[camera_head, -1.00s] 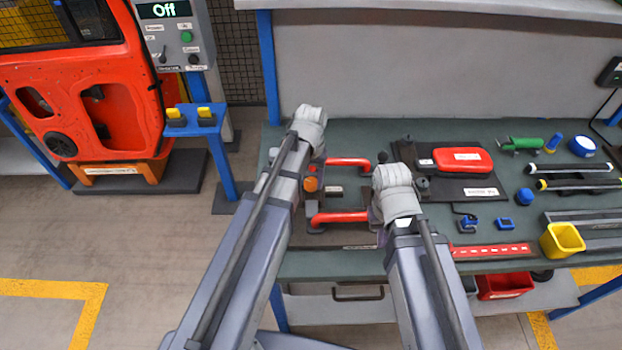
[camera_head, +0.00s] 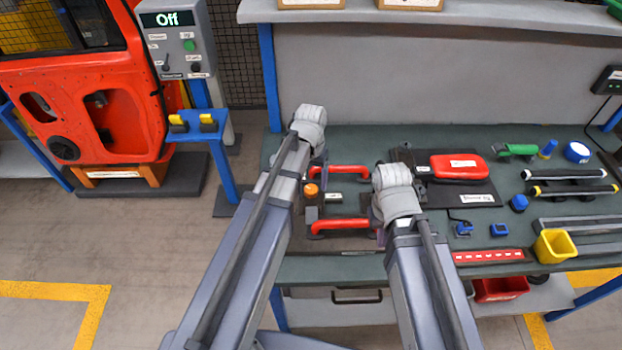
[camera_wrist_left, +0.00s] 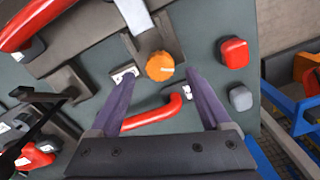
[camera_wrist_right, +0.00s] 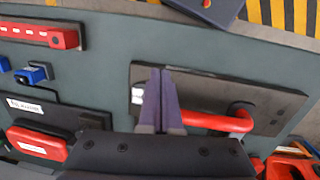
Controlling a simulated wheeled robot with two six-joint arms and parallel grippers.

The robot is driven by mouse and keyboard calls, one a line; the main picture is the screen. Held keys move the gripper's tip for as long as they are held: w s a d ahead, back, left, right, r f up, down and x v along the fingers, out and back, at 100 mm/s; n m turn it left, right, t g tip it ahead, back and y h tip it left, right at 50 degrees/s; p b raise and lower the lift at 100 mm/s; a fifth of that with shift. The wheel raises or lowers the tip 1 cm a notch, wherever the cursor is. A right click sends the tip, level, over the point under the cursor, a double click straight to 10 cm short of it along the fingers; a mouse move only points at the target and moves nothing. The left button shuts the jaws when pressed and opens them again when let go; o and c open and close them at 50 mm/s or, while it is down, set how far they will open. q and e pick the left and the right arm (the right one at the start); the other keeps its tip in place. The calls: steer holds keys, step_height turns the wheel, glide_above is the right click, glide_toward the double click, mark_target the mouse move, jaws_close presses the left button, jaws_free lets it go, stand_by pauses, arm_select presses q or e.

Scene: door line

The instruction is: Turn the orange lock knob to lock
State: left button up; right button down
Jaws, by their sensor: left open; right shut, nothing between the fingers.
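The orange lock knob (camera_head: 312,189) sits on a grey plate on the green bench. In the left wrist view the round knob (camera_wrist_left: 160,66) lies between the fingertips of my left gripper (camera_wrist_left: 159,77) as seen from above. That gripper is open; I cannot tell whether its fingers are beside the knob or still above it, and no contact shows. Its fingers are mostly hidden in the head view. My right gripper (camera_wrist_right: 161,72) is shut and empty, over the dark plate with a red handle (camera_wrist_right: 215,122).
Red handles (camera_head: 340,224) flank the knob. A red button (camera_wrist_left: 234,53) and a grey button (camera_wrist_left: 240,97) stand nearby. A red case (camera_head: 460,167), a yellow cup (camera_head: 558,244) and several tools lie on the right. A red door (camera_head: 85,105) stands at left.

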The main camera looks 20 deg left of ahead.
mark_target(311, 189)
arm_select(q)
step_height(311, 189, up, 5)
steer(key=p, duration=0.3)
steer(key=shift+f, duration=0.2)
steer(key=shift+f, duration=0.1)
steer(key=s+d+m+y, duration=0.1)
steer(key=s+d+m, duration=0.2)
steer(key=s+d, duration=0.7)
steer(key=s, duration=0.4)
steer(key=shift+f+b, duration=0.3)
steer(key=shift+f, duration=0.1)
steer(key=shift+s, duration=0.15)
